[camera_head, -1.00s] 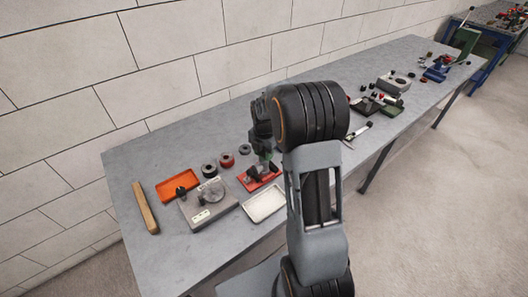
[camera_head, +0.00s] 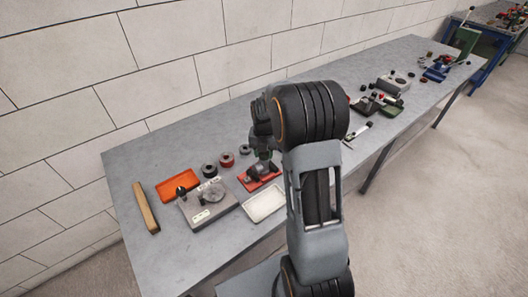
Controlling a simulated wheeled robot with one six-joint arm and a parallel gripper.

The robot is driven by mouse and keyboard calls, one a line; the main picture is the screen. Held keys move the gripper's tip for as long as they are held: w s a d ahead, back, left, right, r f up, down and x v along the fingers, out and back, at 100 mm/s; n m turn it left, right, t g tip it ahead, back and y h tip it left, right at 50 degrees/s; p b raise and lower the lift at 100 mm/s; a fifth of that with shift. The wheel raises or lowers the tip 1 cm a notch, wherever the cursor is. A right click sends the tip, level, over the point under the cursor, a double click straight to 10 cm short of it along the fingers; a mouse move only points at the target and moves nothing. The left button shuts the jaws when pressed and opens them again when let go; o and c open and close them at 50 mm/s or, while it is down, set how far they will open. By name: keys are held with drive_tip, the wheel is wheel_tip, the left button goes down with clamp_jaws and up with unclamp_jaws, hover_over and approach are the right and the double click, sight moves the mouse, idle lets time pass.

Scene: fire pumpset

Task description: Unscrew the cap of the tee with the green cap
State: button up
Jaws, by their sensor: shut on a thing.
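My gripper (camera_head: 263,168) points down over the red tray (camera_head: 248,186) on the long grey table. It is shut on the cap of the small dark tee there. The fingers hide the cap, and its green colour does not show now. The tee's dark body is barely seen under the fingers at this size. My arm's large dark joint stands just right of the gripper and covers the table behind it.
An orange tray (camera_head: 178,186), a grey block with a round disc (camera_head: 208,204) and a white tray (camera_head: 265,204) lie close by. Several dark and red rings (camera_head: 227,160) stand behind. A wooden bar (camera_head: 145,207) lies at the left.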

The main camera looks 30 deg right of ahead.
drive_tip(key=o, duration=0.9)
drive_tip(key=m, duration=0.8)
drive_tip(key=shift+m, duration=0.3)
drive_tip(key=m, duration=1.4)
